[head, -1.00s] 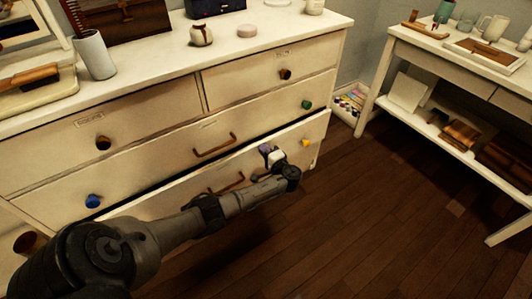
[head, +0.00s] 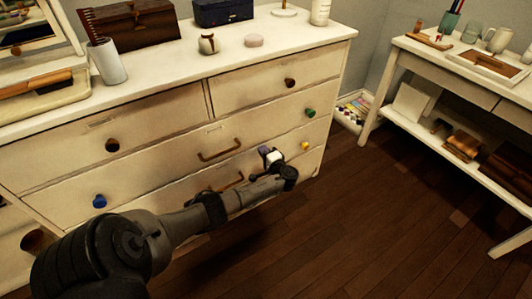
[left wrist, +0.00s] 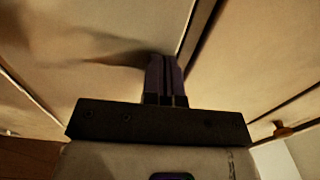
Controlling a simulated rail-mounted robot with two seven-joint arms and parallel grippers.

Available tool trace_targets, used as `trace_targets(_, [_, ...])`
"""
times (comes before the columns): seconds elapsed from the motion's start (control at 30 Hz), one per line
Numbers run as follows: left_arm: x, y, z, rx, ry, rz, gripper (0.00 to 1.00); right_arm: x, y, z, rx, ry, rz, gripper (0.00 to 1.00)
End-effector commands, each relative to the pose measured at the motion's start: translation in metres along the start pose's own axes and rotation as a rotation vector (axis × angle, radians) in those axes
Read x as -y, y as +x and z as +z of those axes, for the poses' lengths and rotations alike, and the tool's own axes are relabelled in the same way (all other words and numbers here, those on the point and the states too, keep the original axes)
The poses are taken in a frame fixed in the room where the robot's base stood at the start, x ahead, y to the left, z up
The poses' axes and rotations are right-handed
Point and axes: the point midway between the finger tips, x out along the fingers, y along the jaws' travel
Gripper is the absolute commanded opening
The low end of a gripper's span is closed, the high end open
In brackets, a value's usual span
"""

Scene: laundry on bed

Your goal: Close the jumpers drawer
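The pale dresser's lower wide drawer (head: 240,165) has a brown bar handle (head: 232,181) and a yellow knob (head: 305,146). Its front sits flush or nearly flush with the dresser, and no wide gap shows above it. I cannot read the drawer labels, so the jumpers name is not confirmed. My left gripper (head: 268,154) is at this drawer's front, between the handle and the yellow knob. In the left wrist view its fingers (left wrist: 165,76) are together with nothing between them, against or very close to the pale front. My right gripper is not in view.
The drawer above has a blue knob (head: 99,201) and a green knob (head: 310,112). A cup (head: 107,62), boxes and small jars stand on the dresser top. A side table (head: 420,48) stands at right.

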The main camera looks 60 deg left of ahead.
Motion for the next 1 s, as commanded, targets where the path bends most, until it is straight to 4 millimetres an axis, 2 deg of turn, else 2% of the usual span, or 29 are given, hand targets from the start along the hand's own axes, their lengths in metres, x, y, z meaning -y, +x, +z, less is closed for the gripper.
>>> trace_targets(0.17, [0.003,-0.023,0.001,0.001,0.001,0.003,0.00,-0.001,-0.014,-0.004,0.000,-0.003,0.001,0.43])
trace_targets(0.6, [0.001,-0.109,0.001,0.003,0.000,0.005,0.00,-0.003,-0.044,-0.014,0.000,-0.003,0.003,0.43])
trace_targets(0.8, [0.000,-0.132,0.001,0.004,0.001,0.003,0.00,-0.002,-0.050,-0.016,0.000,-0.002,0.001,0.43])
trace_targets(1.0, [-0.001,-0.142,0.001,0.003,0.000,0.002,0.00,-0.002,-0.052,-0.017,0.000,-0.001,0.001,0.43])
